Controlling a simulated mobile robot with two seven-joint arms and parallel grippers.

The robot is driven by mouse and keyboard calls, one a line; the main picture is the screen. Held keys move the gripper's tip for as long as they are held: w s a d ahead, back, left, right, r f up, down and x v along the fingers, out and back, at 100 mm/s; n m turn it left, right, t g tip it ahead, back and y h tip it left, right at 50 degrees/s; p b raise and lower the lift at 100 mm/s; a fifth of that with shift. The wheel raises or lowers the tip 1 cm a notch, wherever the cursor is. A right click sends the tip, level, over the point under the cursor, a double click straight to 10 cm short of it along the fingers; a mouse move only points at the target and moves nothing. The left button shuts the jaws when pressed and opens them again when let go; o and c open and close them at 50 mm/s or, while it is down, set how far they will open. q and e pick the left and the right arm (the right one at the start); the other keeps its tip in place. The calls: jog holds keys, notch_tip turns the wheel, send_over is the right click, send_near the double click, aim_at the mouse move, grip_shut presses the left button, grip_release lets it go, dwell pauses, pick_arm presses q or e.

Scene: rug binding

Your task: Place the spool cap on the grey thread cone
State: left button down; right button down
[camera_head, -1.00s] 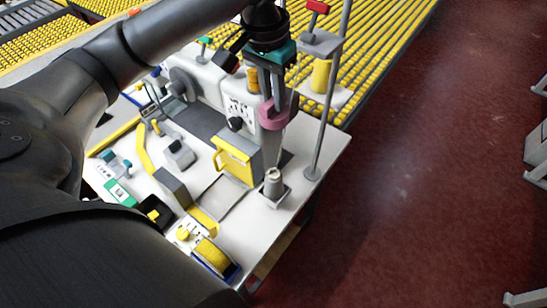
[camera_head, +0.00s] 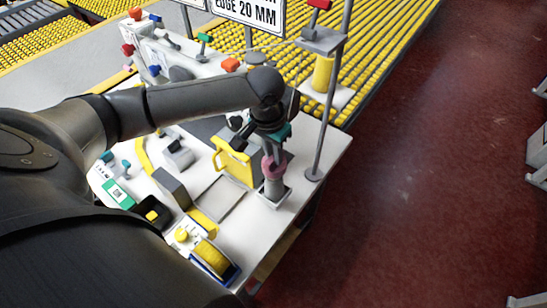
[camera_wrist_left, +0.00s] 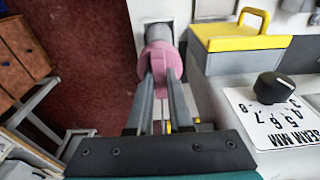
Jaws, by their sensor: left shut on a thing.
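The pink spool cap (camera_head: 271,170) is between the fingertips of my left gripper (camera_head: 272,157), which is shut on it and points down. The cap also shows in the left wrist view (camera_wrist_left: 159,62) between the tips of the fingers. The grey thread cone (camera_head: 274,188) stands upright directly below the cap, on a small square tray (camera_head: 284,201) at the table's right side. In the left wrist view the grey cone (camera_wrist_left: 158,33) shows just beyond the cap. Cap and cone look lined up and very close; I cannot tell whether they touch. My right gripper is not in view.
A yellow-topped machine part (camera_head: 232,162) stands just left of the cone. A grey post (camera_head: 326,120) rises close on its right, carrying a yellow spool (camera_head: 323,74). A yellow roll in a blue holder (camera_head: 212,258) is at the front. The table's right edge is near.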

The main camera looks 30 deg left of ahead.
aim_at(273, 161)
pick_arm(q)
jog(key=shift+f, duration=0.95)
jog(key=shift+f, duration=0.6)
jog(key=c, duration=0.8)
grip_release()
jog(key=shift+r, duration=0.1)
jog(key=r, duration=0.4)
jog(key=s+r, duration=0.1)
jog(key=r, duration=0.3)
jog(key=r+p, duration=0.1)
jog(key=r, duration=0.4)
jog(key=shift+s+a, duration=0.1)
jog(key=shift+s, duration=0.15)
